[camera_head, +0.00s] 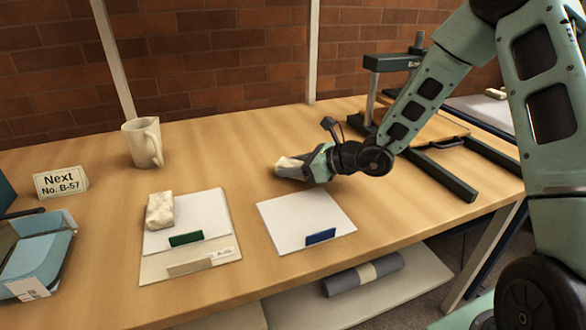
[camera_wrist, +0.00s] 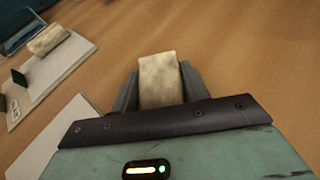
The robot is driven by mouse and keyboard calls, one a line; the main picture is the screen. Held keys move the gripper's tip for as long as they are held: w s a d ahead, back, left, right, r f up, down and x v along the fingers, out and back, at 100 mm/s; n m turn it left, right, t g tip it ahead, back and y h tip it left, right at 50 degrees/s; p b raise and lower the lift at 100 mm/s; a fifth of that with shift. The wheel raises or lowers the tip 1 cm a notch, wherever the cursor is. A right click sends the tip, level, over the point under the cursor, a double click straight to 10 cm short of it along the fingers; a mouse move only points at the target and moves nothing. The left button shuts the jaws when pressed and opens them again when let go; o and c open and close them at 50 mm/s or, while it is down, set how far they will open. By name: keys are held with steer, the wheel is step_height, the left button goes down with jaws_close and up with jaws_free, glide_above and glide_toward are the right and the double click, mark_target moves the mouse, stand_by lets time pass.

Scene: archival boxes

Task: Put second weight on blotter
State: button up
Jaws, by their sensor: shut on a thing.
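My gripper (camera_head: 303,167) is shut on a pale stone-like weight (camera_head: 289,163), held near the back edge of the right white sheet. The same weight (camera_wrist: 160,78) sits between the two fingers in the wrist view. A similar mottled weight (camera_head: 159,211) lies on the left white sheet (camera_head: 207,215), which has a green tab (camera_head: 186,239). The right white sheet (camera_head: 290,222) has a blue tab (camera_head: 321,236) and bears nothing else. I cannot tell which sheet is the blotter, or whether the held weight touches the table.
A cream mug (camera_head: 142,143) stands at the back left. A "Next No. B-57" card (camera_head: 61,181) and a pale blue box (camera_head: 36,253) are at the left. A dark press frame (camera_head: 445,172) stands at the right. Bare wood (camera_head: 220,150) lies between mug and gripper.

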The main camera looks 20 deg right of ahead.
steer(key=shift+f, duration=0.2)
steer(key=o, duration=1.3)
steer(key=shift+c, duration=0.2)
